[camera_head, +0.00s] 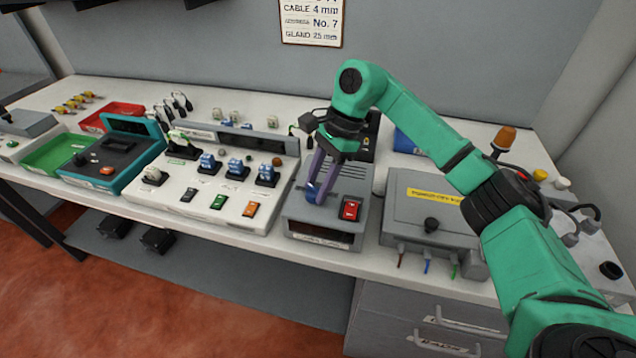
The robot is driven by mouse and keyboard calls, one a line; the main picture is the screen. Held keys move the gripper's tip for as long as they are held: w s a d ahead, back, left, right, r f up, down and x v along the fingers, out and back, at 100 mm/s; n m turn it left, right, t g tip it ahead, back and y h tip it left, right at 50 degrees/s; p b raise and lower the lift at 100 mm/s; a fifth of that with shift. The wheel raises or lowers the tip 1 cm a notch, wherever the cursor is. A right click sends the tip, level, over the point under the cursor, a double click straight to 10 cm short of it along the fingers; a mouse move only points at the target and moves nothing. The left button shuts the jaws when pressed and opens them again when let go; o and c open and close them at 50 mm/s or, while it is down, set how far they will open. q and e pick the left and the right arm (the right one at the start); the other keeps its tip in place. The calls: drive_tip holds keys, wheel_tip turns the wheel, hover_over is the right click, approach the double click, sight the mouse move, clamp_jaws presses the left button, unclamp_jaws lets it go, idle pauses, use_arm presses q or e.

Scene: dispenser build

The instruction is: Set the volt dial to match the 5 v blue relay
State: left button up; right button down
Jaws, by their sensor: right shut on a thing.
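Several blue parts that look like relays stand in a row on the white panel to the left, including one blue relay (208,161). Their voltage marks are too small to read. My left gripper is not in view.
The white panel (170,201) has black, green and orange switches. A teal device (109,164), a green tray (47,158) and a red tray (112,113) lie farther left. A grey box with a yellow label (433,196) stands to the right, beneath my right arm.

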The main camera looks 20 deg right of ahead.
drive_tip(key=shift+c, duration=2.2)
unclamp_jaws()
drive_tip(key=v, duration=1.4)
drive_tip(key=shift+d+r+p, duration=0.2)
drive_tip(key=shift+r+p, duration=0.05)
drive_tip(key=shift+p, duration=0.2)
drive_tip(key=shift+w, duration=0.1)
